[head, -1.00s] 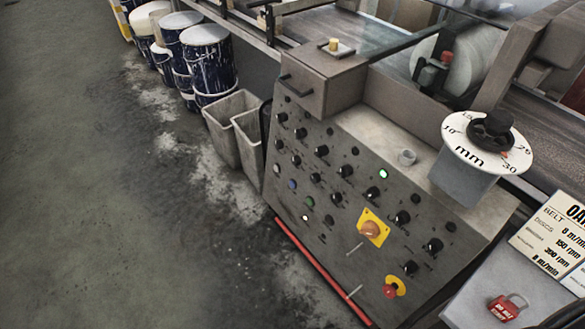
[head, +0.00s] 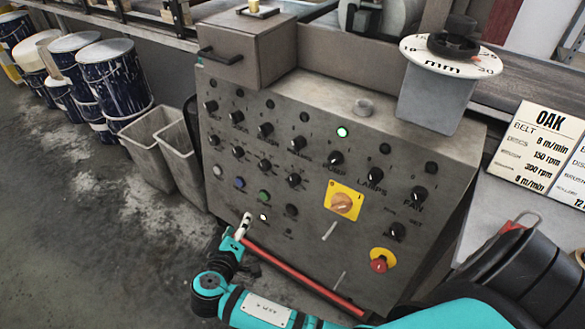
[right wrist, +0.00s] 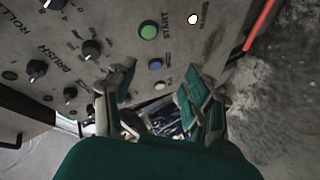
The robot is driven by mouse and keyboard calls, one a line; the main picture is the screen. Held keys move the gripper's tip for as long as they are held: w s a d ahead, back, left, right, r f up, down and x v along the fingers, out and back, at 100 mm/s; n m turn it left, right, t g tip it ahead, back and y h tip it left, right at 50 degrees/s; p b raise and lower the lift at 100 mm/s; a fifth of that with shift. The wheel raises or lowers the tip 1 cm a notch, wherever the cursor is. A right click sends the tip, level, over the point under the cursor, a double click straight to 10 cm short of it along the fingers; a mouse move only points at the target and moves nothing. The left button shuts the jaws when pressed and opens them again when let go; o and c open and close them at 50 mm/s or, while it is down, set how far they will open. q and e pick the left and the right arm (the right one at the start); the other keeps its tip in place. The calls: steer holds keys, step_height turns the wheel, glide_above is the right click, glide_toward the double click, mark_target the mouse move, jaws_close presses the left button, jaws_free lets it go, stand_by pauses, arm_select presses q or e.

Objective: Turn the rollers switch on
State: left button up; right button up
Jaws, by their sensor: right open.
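The rollers switch is a black rotary knob (head: 297,143) in the upper row of the grey control panel (head: 330,105) in the head view. In the right wrist view, a knob (right wrist: 55,4) beside a cut-off label starting "ROLL" is at the top left edge. I cannot tell its setting. My right gripper (head: 243,224) is low at the panel's front, below and left of that knob. In the right wrist view, the open, empty right gripper (right wrist: 160,75) has its fingers apart near the small buttons. My left gripper is not in view.
Other black knobs surround the rollers switch, including the brush knob (right wrist: 37,70). A green button (right wrist: 149,31) and a blue button (right wrist: 155,64) are near my fingers. An orange switch (head: 343,203) and a red emergency button (head: 379,264) sit lower right. A red bar (head: 300,277) runs along the bottom.

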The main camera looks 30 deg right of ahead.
step_height(320, 180, up, 11)
steer(key=s+m+h+b, duration=0.2)
steer(key=m+h+b, duration=0.15)
steer(key=m, duration=0.25)
arm_select(q)
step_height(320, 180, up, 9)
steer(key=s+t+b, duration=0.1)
steer(key=b, duration=0.1)
arm_select(e)
steer(key=m+g+h, duration=0.1)
steer(key=m+h, duration=0.2)
steer(key=m, duration=0.3)
glide_toward(295, 149)
steer(key=b+x, duration=0.1)
steer(key=x, duration=0.7)
steer(key=shift+w+d, duration=0.2)
steer(key=shift+d, duration=0.1)
steer(key=shift+w+d, duration=0.25)
steer(key=shift+d, duration=0.15)
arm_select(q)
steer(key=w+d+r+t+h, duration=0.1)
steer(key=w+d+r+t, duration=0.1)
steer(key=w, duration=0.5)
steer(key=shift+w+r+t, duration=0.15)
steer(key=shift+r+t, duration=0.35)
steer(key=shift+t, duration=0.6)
arm_select(e)
jaws_close()
